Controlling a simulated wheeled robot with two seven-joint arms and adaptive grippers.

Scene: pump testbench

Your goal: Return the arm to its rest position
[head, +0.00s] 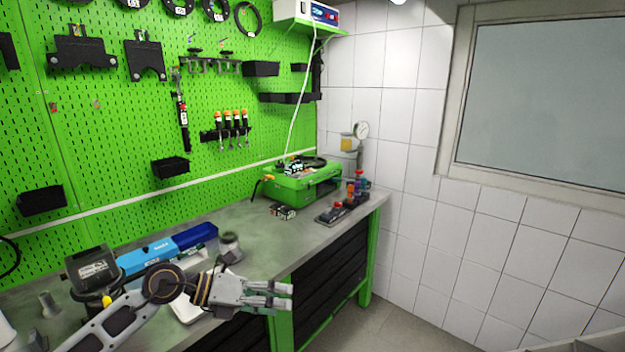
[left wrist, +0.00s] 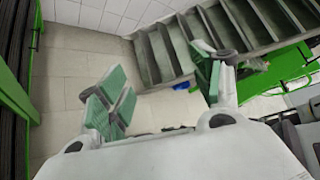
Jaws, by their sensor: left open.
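My left arm comes in from the lower left in the head view. Its gripper (head: 284,295) is in front of the workbench's front edge, beside the green bench frame. In the left wrist view the left gripper (left wrist: 160,92) has its green-padded fingers spread apart. Nothing is between them; the floor and steps show behind. My right gripper is not in view.
The grey workbench (head: 250,222) holds a green pump unit (head: 302,188), a blue box (head: 147,254), a dark-lidded container (head: 92,270) and a small jar (head: 230,247) close to my left wrist. Grey steps (left wrist: 205,38) and open floor (left wrist: 75,70) show in the wrist view.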

